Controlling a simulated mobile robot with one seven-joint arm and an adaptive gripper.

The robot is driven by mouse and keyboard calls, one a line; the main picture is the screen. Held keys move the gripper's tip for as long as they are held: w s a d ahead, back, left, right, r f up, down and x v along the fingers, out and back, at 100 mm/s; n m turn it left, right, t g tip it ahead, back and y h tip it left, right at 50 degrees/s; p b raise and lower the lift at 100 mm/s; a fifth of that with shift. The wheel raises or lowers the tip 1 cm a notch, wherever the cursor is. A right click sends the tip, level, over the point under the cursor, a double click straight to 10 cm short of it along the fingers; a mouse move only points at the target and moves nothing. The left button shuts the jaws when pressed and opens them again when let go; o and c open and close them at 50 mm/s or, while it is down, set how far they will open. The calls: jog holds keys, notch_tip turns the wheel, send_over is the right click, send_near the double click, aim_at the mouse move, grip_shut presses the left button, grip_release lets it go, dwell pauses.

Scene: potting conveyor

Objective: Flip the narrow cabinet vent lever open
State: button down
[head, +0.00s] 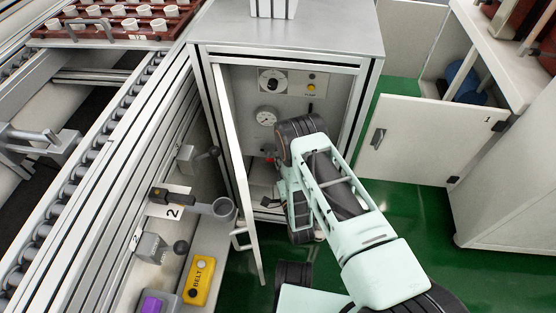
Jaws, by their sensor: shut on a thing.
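The narrow cabinet (362,95) stands in the middle of the head view with its door (233,165) swung open to the left. Inside, a small red part (269,159), which looks like the vent lever, shows below the round gauge (265,117). My gripper (277,168) reaches into the cabinet at this red part and is shut on it. My wrist and forearm hide most of the fingers and the lever, so its exact angle cannot be told.
A panel with a dial (272,82) and yellow button (311,88) is above the gauge. The conveyor (95,160) runs along the left, with a yellow BELT box (199,281). A second cabinet door (427,140) stands open at right. Green floor is clear between.

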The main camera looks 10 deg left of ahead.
aim_at(271, 149)
jog(key=shift+r+p, duration=0.15)
jog(key=shift+p, duration=0.15)
jog(key=shift+a+r+n+g+h+p, duration=0.15)
jog(key=shift+r+n+g+h+p, duration=0.25)
jog(key=shift+n+p, duration=0.5)
jog(key=shift+a+r+n+h+p, duration=0.2)
jog(key=shift+r+n+h+p, duration=0.15)
jog(key=shift+n+p, duration=0.55)
jog(key=n, duration=0.1)
jog(key=a+n+g+h, duration=0.1)
jog(key=n, duration=0.1)
jog(key=shift+r+p, duration=0.4)
jog(key=shift+s+a+r+n+h, duration=0.1)
jog(key=shift+a+n+h, duration=0.1)
jog(key=shift+n+h, duration=0.4)
jog(key=shift+a+r+n+h, duration=0.15)
jog(key=shift+n+h, duration=0.2)
jog(key=shift+n, duration=0.35)
jog(key=shift+f, duration=0.1)
jog(key=c, duration=2)
grip_release()
